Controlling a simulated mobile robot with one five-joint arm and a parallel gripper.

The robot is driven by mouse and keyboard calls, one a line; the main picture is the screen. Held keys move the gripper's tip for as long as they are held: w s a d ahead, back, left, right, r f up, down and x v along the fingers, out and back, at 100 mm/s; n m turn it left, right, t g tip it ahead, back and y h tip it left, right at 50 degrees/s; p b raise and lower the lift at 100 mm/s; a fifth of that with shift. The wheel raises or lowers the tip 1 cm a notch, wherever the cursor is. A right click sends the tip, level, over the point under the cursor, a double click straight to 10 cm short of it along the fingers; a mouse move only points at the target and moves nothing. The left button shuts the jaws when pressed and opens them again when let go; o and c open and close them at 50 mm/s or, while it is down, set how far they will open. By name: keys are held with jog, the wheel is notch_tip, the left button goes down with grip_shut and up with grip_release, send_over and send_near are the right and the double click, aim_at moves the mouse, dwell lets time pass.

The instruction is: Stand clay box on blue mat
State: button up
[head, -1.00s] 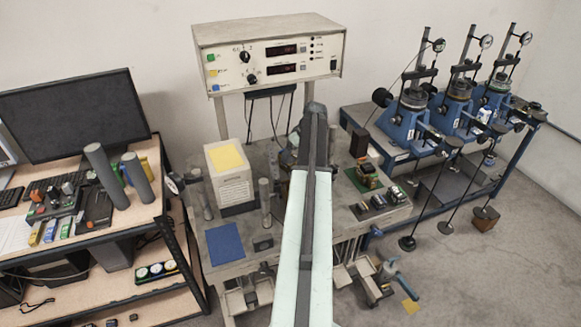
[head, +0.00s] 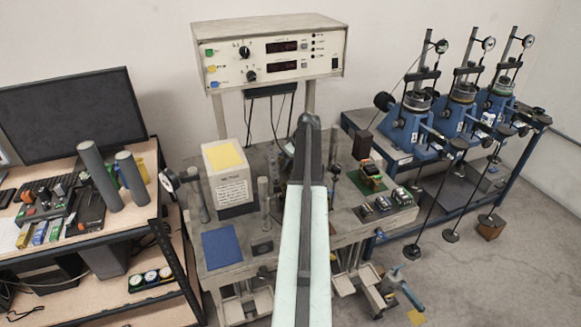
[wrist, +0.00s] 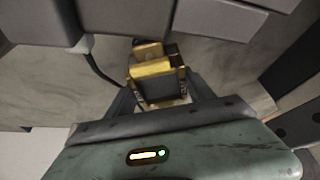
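The blue mat (head: 222,247) lies flat and bare on the front left of the middle table. I cannot tell for sure which thing is the clay box; a dark brown upright block (head: 362,144) stands at the table's back right. My arm reaches over the table's middle and hides my gripper in the head view. In the wrist view my gripper (wrist: 160,90) has its fingers on either side of a small dark thing with a yellow top (wrist: 152,69). Whether they touch it is unclear.
A white box with a yellow top (head: 229,175) stands behind the mat, with metal posts beside it. A small dark block (head: 262,247) is right of the mat. A green board (head: 366,180) and several small devices sit at the right. A control unit (head: 268,55) rises behind.

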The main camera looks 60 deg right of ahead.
grip_shut()
jog(key=shift+r, duration=0.15)
